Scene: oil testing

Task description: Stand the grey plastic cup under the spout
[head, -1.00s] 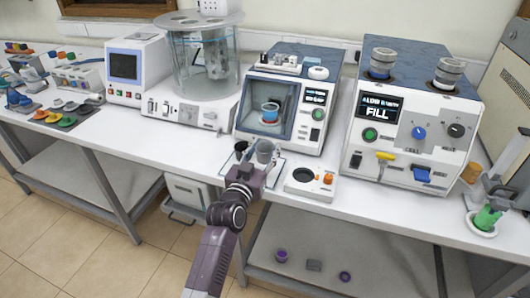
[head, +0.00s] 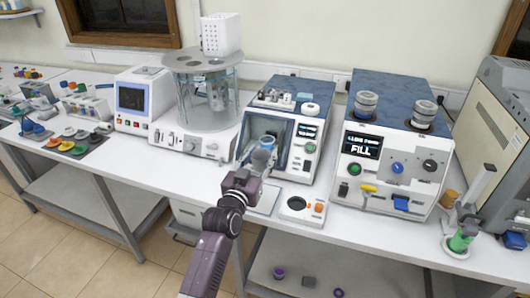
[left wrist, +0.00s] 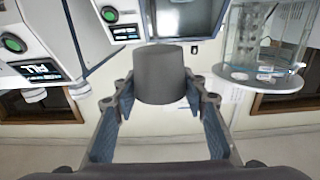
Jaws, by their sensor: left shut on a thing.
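The grey plastic cup (left wrist: 162,75) is held between the two blue-padded fingers of my left gripper (left wrist: 160,100) in the left wrist view. In the head view the cup (head: 262,159) is upright above the bench, in front of the middle machine's open chamber, at the tip of my left gripper (head: 254,174). The white machine with the FILL screen (head: 390,165) stands to the right. My right gripper is not in view.
A small white unit with a round dark recess (head: 296,205) sits on the bench between the cup and the FILL machine. A flat tray (head: 266,198) lies beside my gripper. The bench's front edge is close.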

